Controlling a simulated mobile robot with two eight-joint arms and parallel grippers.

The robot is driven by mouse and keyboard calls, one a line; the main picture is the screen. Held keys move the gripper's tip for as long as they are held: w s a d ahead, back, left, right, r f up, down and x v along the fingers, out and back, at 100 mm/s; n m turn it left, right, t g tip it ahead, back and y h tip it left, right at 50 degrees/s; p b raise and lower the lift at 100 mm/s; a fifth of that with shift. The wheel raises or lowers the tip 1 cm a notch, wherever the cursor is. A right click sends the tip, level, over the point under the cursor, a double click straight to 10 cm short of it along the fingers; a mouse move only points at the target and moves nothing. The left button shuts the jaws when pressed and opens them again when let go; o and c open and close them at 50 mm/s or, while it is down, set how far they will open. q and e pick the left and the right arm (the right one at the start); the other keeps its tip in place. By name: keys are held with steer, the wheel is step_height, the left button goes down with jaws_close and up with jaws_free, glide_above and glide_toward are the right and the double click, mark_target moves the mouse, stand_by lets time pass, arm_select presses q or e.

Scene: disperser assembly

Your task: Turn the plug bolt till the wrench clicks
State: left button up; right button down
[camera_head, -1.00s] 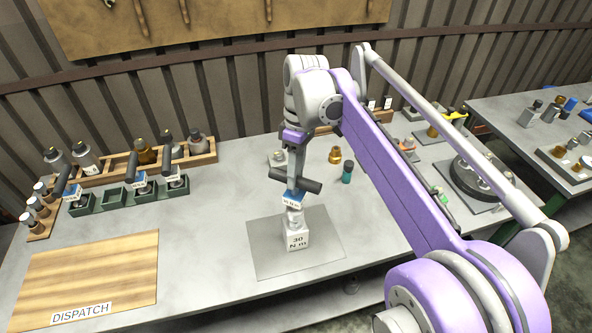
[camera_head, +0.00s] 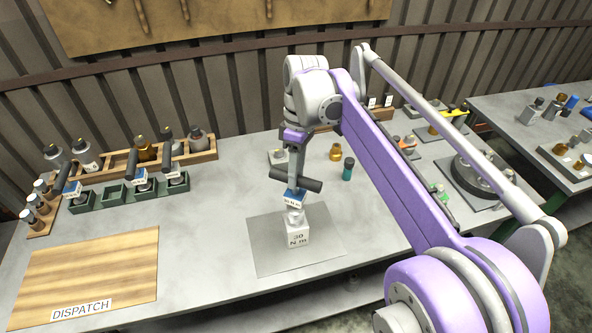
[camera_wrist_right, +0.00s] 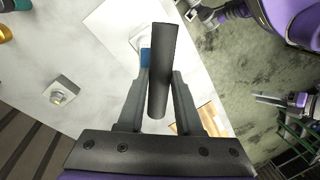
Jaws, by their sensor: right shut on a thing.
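The torque wrench has a black T-shaped handle (camera_head: 309,184) and a blue label (camera_head: 293,198). It stands upright on the white block marked 30 N m (camera_head: 298,237), which sits on a grey mat (camera_head: 265,262). My right gripper (camera_head: 296,172) is shut on the wrench just at its crossbar. In the right wrist view the handle (camera_wrist_right: 162,70) lies between the two fingers, with part of the blue label (camera_wrist_right: 146,58) beside it. The plug bolt is hidden under the wrench's lower end. My left gripper does not show in the head view.
A wooden board marked DISPATCH (camera_head: 100,262) lies at the left front. Green holders (camera_head: 113,197) with other wrenches and a wooden bottle rack (camera_head: 203,152) stand behind it. A teal-bodied bottle (camera_head: 347,170) and a brass part (camera_head: 335,152) stand behind the mat.

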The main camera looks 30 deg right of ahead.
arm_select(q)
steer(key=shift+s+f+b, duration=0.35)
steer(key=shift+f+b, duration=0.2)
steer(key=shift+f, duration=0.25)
arm_select(e)
steer(key=shift+f, duration=1.3)
steer(key=m+t, duration=0.1)
steer(key=m, duration=0.5)
steer(key=shift+s, duration=0.1)
steer(key=m+t, duration=0.1)
steer(key=m, duration=0.5)
steer(key=shift+s, duration=0.1)
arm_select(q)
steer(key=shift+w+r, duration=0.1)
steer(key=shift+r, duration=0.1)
arm_select(e)
steer(key=shift+r, duration=0.15)
steer(key=shift+r+p, duration=1.4)
steer(key=shift+r, duration=1.05)
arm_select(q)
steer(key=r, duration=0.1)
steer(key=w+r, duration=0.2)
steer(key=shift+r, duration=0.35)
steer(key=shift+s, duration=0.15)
